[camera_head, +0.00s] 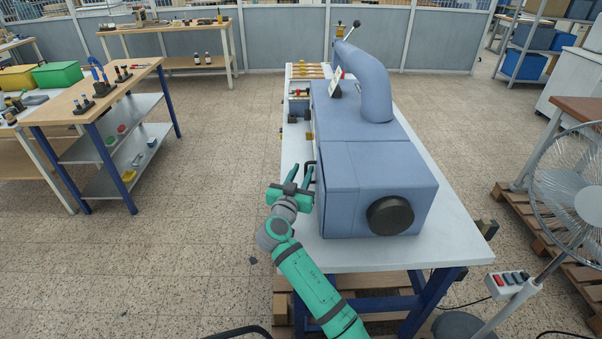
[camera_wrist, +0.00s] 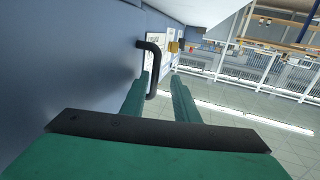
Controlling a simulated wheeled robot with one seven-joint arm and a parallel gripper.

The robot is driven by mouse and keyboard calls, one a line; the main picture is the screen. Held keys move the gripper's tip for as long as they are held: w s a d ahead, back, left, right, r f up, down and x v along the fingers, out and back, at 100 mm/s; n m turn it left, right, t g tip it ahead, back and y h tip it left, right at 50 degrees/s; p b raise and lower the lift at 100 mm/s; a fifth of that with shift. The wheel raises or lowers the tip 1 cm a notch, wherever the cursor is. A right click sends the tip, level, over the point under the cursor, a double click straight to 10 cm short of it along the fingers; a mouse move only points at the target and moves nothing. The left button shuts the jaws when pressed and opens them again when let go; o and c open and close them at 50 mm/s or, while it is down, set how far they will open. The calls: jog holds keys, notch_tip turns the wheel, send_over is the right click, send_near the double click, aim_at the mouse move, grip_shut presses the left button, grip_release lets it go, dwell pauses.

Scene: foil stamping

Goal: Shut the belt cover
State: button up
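The blue-grey machine (camera_head: 362,105) stands on a grey-topped table. The belt cover appears to be the panel on the left side of its front block (camera_head: 337,200); I cannot tell how far ajar it is. A black bar handle (camera_head: 311,166) sticks out from the machine's left side. My gripper (camera_head: 301,173) is at this handle, its fingers pointing away from the head camera. In the wrist view, the two green fingers (camera_wrist: 160,76) are apart, with the black handle (camera_wrist: 157,70) between them, closer to the left finger. Contact is not clear.
A round black knob (camera_head: 390,215) sits on the machine's front face. A curved blue duct (camera_head: 370,80) rises at the back. A fan (camera_head: 568,180) stands at the right. A workbench (camera_head: 95,100) stands at the left, with open floor between it and the table.

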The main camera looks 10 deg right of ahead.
jog(key=shift+r, duration=0.1)
jog(key=v, duration=1.1)
jog(key=shift+w+d, duration=0.1)
